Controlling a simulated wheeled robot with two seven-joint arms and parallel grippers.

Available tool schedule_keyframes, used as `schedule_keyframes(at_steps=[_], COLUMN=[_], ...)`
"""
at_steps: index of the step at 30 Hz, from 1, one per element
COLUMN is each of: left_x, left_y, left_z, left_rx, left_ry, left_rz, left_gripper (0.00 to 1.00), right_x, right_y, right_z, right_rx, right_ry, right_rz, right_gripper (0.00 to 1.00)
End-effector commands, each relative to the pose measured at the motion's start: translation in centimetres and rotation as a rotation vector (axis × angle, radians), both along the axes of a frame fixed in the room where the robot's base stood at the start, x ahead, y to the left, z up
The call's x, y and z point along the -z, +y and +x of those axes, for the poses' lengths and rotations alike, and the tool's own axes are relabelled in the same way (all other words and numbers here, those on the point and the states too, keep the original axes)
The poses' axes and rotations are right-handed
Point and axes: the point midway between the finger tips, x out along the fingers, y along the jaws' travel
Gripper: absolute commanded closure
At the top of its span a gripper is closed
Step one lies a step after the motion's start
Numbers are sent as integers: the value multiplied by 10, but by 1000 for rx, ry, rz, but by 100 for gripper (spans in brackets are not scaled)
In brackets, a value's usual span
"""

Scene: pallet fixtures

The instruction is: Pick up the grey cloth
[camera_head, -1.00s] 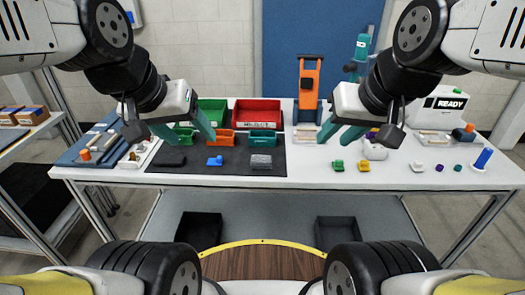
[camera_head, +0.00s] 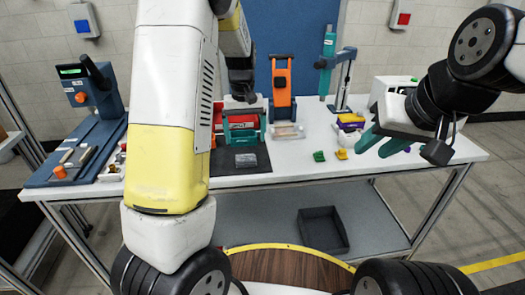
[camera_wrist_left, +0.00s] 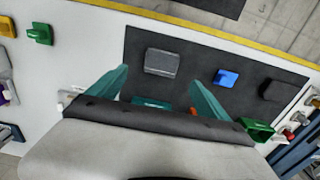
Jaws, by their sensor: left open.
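The grey cloth (camera_head: 246,160) is a small flat grey rectangle on the black mat. In the left wrist view the grey cloth (camera_wrist_left: 161,63) lies just beyond and between my fingertips, apart from them. My left gripper (camera_head: 243,122) is above the rear of the mat, partly hidden by my own arm. Its two teal fingers are spread and empty in the left wrist view (camera_wrist_left: 160,76). My right gripper (camera_head: 372,151) hangs over the right part of the table with its teal fingers apart and nothing between them.
The black mat (camera_wrist_left: 210,55) also bears a blue piece (camera_wrist_left: 227,78) and a dark piece (camera_wrist_left: 276,91). Green (camera_head: 319,156) and yellow (camera_head: 341,154) pieces lie to the right. An orange stand (camera_head: 281,90) rises behind. White table is clear near its front edge.

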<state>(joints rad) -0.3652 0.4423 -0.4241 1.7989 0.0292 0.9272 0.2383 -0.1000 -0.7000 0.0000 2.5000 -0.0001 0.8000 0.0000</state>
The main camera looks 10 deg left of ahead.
Motion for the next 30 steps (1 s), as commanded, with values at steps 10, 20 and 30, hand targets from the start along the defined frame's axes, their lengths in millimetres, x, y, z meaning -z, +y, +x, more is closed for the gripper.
schedule_keyframes(at_steps=[10,20,30], left_x=[36,79,81], left_y=[1,3,3], left_z=[0,-4,-4], left_rx=[-3,-2,-2], left_ry=[7,6,5], left_rz=[7,7,6], left_gripper=[11,11,25], right_x=[0,0,0], right_y=[0,0,0], right_z=[0,0,0], right_rx=[0,0,0], right_ry=[0,0,0], right_rz=[0,0,0], right_gripper=[65,65,65])
